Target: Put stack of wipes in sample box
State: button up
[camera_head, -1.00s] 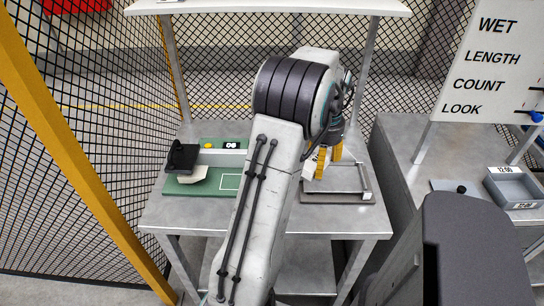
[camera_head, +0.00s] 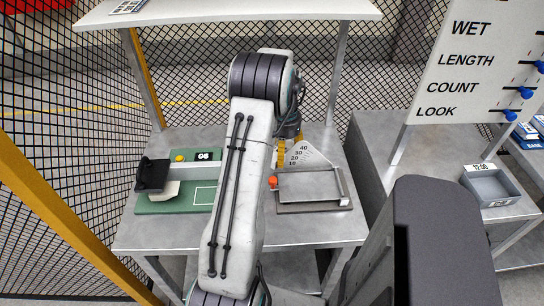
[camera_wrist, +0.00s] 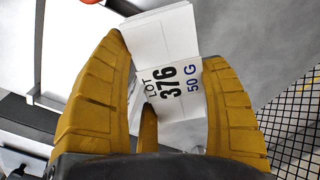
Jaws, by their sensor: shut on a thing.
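My gripper (camera_head: 290,147) has yellow ribbed fingers and is over the back of the tilting tray fixture on the grey table. In the wrist view my gripper (camera_wrist: 166,52) is shut on the stack of wipes (camera_wrist: 160,38), a white block with a band reading "LOT 376 50 G". In the head view I cannot make out the stack apart from the fingers and the white scale behind them. A grey open box (camera_head: 493,190) labelled "12:00" stands on the right bench, apart from my gripper; I take it as the sample box.
The tray fixture (camera_head: 313,207) has an orange knob (camera_head: 273,183) and a 10–40 scale (camera_head: 305,153). A green board (camera_head: 175,205) with a black-ended device lies left. A white board (camera_head: 470,65) with blue sliders stands behind the box. Mesh fencing encloses the left and back.

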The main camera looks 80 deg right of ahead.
jog(key=w, duration=0.1)
jog(key=w+f+p, duration=0.2)
jog(key=shift+w+d, duration=0.25)
jog(key=shift+d, duration=0.15)
jog(key=shift+f+p, duration=0.6)
jog(key=shift+p, duration=0.35)
jog(key=shift+f, duration=1.45)
jog(key=shift+f, duration=0.1)
jog(key=shift+f, duration=0.1)
jog(key=o, duration=1.2)
